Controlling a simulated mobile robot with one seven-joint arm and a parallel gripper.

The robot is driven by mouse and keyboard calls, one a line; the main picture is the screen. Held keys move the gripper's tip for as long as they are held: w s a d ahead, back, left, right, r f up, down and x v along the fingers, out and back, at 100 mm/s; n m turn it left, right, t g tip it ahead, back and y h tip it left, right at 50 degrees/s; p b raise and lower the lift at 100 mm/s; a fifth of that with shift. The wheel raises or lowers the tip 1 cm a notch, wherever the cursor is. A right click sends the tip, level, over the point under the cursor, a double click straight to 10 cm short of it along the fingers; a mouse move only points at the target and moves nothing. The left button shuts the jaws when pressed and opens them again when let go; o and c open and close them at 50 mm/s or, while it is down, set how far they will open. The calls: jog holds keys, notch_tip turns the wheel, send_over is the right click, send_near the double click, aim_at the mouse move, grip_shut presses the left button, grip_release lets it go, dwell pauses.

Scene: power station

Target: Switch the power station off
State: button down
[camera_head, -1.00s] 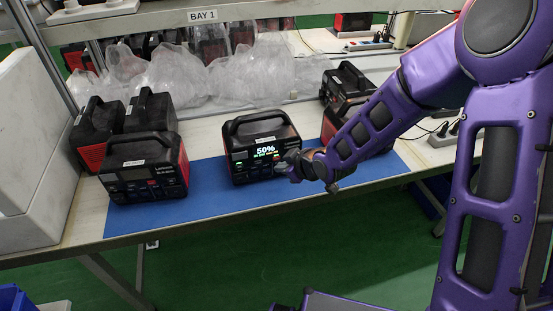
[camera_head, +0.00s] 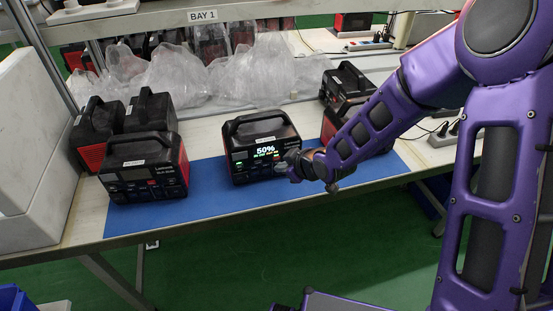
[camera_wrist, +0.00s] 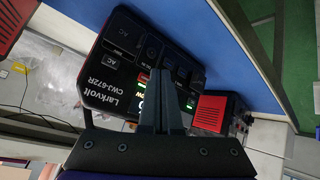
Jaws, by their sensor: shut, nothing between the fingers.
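The power station (camera_head: 262,148), black with red trim and a top handle, stands upright on the blue mat (camera_head: 215,196). Its display is lit and reads 50%, with green lights below. In the wrist view the power station (camera_wrist: 130,75) fills the upper left, its front panel turned sideways with labels and sockets showing. My gripper (camera_head: 291,165) is at the lower right of its front panel in the head view. In the wrist view my gripper (camera_wrist: 163,75) is shut and empty, its fingers hiding part of the display and panel. I cannot tell whether the fingertips touch the panel.
Another power station with a dark display (camera_head: 145,168) stands on the left of the mat. More black and red units stand behind it and at the right (camera_head: 345,85). Clear plastic bags (camera_head: 175,75) lie behind. A white block (camera_head: 25,150) borders the left.

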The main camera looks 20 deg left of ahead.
dwell(0.4)
jog(key=shift+w+a, duration=0.25)
jog(key=shift+w, duration=0.1)
jog(key=shift+w+a, duration=0.2)
jog(key=shift+w, duration=0.15)
dwell(0.6)
jog(key=shift+s+d, duration=0.1)
jog(key=shift+s, duration=0.05)
jog(key=shift+s+d, duration=0.35)
jog(key=shift+s, duration=0.25)
jog(key=s+d, duration=0.2)
jog(key=s, duration=0.1)
jog(key=s+d+b, duration=0.1)
jog(key=s, duration=0.1)
jog(key=shift+d, duration=0.15)
dwell(0.7)
